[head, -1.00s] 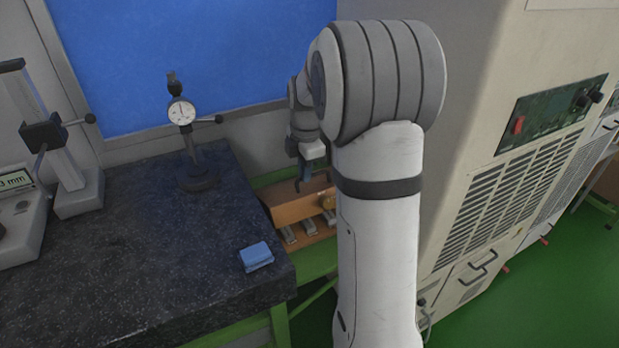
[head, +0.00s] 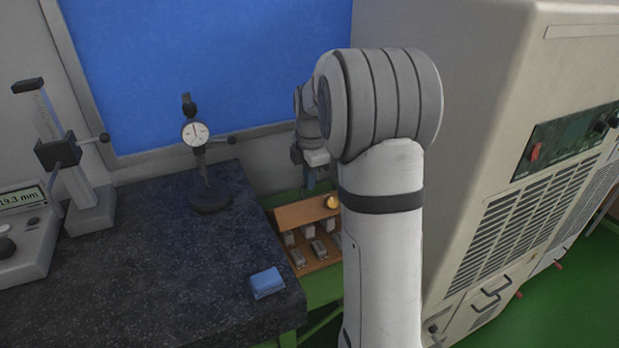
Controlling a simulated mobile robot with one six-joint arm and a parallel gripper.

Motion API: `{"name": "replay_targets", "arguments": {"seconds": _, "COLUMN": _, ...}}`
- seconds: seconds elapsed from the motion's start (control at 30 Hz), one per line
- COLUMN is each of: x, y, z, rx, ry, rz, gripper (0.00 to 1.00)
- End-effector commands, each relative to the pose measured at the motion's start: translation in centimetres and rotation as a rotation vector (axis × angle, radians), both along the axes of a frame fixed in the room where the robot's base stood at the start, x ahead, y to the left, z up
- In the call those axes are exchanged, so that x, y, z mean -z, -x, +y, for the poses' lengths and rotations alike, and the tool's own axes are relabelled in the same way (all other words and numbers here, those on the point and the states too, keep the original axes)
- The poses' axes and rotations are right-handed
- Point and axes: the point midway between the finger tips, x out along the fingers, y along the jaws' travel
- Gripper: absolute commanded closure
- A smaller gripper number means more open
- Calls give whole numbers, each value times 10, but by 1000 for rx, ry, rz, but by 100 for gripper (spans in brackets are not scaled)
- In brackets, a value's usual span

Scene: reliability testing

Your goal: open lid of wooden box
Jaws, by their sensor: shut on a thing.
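The wooden box (head: 318,264) stands on a green stand just right of the dark table, partly hidden by my arm. Its orange-brown lid (head: 296,213) is raised and tilted at the back, and several grey metal blocks show inside. A round brass-coloured knob (head: 332,202) shows near the lid's right end. My gripper (head: 310,187) points down at the upper edge of the lid, with its jaws shut on the lid. The fingertips are small, and their exact contact is hard to see.
The dark granite table (head: 120,270) at left holds a dial gauge on a stand (head: 196,135), a height gauge (head: 62,155) and a small blue block (head: 267,283). A large beige machine cabinet (head: 470,120) stands close at right of my arm. A wall with a blue panel is behind.

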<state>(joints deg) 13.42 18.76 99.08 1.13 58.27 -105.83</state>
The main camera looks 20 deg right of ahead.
Motion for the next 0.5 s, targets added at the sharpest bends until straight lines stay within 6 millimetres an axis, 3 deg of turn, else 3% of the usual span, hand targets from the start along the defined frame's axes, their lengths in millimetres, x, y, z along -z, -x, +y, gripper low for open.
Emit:
{"name": "replay_targets", "arguments": {"seconds": 0.03, "x": 8, "y": 2, "z": 1, "rx": -1, "ry": -4, "rz": 12, "gripper": 88}}
{"name": "replay_targets", "arguments": {"seconds": 0.27, "x": 5, "y": 1, "z": 0, "rx": 0, "ry": -3, "rz": 7, "gripper": 69}}
{"name": "replay_targets", "arguments": {"seconds": 0.5, "x": 2, "y": 1, "z": 0, "rx": 1, "ry": -2, "rz": 5, "gripper": 68}}
